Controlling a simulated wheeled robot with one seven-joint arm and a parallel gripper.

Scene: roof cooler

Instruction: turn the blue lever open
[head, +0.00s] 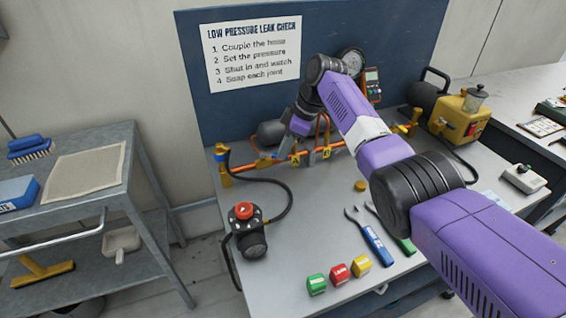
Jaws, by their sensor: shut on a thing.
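My arm reaches over the bench to the orange pipework (266,163) at the foot of the blue board. My gripper (284,151) points down at the pipe, just left of a yellow tag marked A (295,160). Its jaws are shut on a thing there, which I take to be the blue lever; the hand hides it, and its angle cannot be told.
A black hose (288,200) loops to a red-knobbed regulator (245,222). Green, red and yellow blocks (338,274) and blue- and green-handled tools (378,246) lie at the bench front. A yellow machine (460,117) stands right. Bare bench lies between hose and tools.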

